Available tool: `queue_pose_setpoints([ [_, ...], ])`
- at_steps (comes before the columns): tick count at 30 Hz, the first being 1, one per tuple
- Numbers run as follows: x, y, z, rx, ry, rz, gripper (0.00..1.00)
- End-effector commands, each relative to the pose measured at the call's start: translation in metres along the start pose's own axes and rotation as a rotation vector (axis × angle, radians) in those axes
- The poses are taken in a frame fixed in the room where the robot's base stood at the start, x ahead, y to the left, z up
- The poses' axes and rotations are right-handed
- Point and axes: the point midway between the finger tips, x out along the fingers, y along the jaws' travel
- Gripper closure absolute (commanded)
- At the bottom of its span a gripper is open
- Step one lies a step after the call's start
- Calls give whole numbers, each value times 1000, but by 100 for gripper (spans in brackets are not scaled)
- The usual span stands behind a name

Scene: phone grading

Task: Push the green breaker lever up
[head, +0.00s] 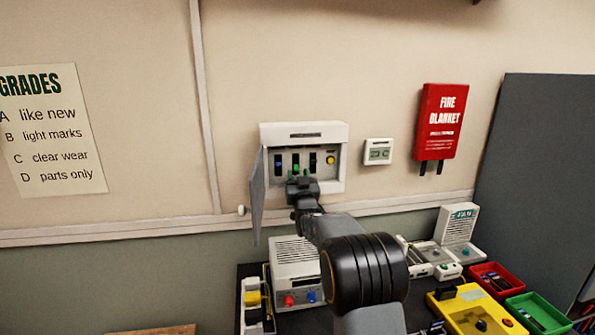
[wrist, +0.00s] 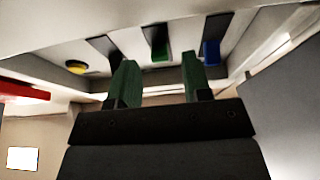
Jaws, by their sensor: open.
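The green breaker lever (head: 295,168) is the middle one of three in the open wall panel (head: 338,133). In the head view its green part sits low in its dark slot. In the wrist view the green lever (wrist: 160,47) shows just beyond the gap between my fingertips. My gripper (head: 301,184) is just below the lever in the head view, fingers toward the panel. In the wrist view my gripper (wrist: 159,64) is open with nothing between its fingers. I cannot tell whether a finger touches the lever.
A blue lever (head: 278,160) and a black lever (head: 313,163) flank the green one. A yellow button (head: 330,160) is to the right. The panel door (head: 257,195) hangs open at left. A white box (head: 294,258) stands below.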

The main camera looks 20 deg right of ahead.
Motion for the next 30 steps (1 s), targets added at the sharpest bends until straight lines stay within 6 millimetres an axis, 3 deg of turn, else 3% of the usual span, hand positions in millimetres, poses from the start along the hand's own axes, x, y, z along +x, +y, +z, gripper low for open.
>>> queue_pose_setpoints([
  [5, 10, 0, 0, 0, -1, 0, 55],
  [15, 11, 0, 0, 0, -1, 0, 55],
  [30, 11, 0, 0, 0, 0, 0, 100],
])
